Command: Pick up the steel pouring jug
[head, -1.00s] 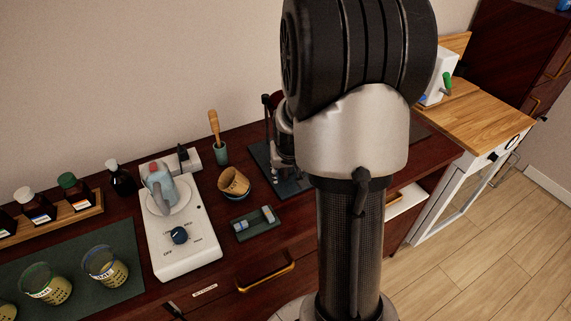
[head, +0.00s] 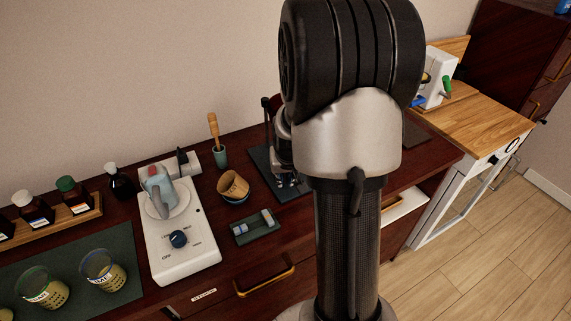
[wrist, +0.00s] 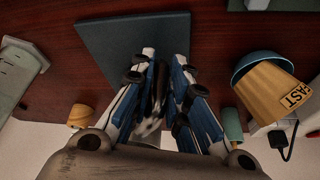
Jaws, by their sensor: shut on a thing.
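In the wrist view my gripper (wrist: 166,95) has its blue-padded fingers shut around a narrow dark and pale metallic piece, apparently the handle of the steel pouring jug (wrist: 150,126). Most of the jug is hidden by the fingers and my gripper's body. The dark square mat (wrist: 120,35) lies beyond the fingertips. In the head view my gripper is mostly hidden behind my arm, over the dark mat (head: 258,160), and the jug cannot be made out there. I cannot tell whether the jug touches the mat.
A cup labelled FAST (wrist: 275,92) tilts in a blue bowl beside my gripper. A white hotplate (head: 185,258) holds a grey vessel (head: 157,188). A small tray (head: 246,237) lies in front of the bowl. Bottles stand on a rack at the left. A wooden counter (head: 460,120) is at the right.

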